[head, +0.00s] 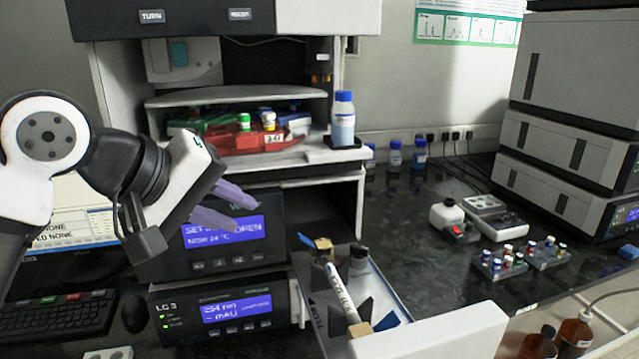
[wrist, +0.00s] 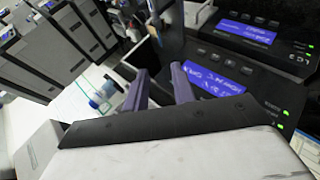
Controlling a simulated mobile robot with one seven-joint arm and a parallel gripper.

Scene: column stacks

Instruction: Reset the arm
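My gripper (head: 245,213) is at the left of the head view, in front of the stacked instruments, its purple fingers pointing right. In the wrist view the two fingers (wrist: 160,72) stand apart with nothing between them, so it is open and empty. Behind the fingers is an instrument module with a lit blue display (head: 222,232); the wrist view also shows blue displays (wrist: 208,78). The pulled-out drawer (head: 430,335) is to the right of and below my gripper. A labelled white column (head: 340,292) lies tilted in it.
A blue-capped bottle (head: 343,120) stands on the shelf above. A lower module (head: 225,308) sits beneath the first. Vial racks (head: 499,264) and a white device (head: 495,216) are on the dark bench at right. A keyboard (head: 60,317) lies at lower left.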

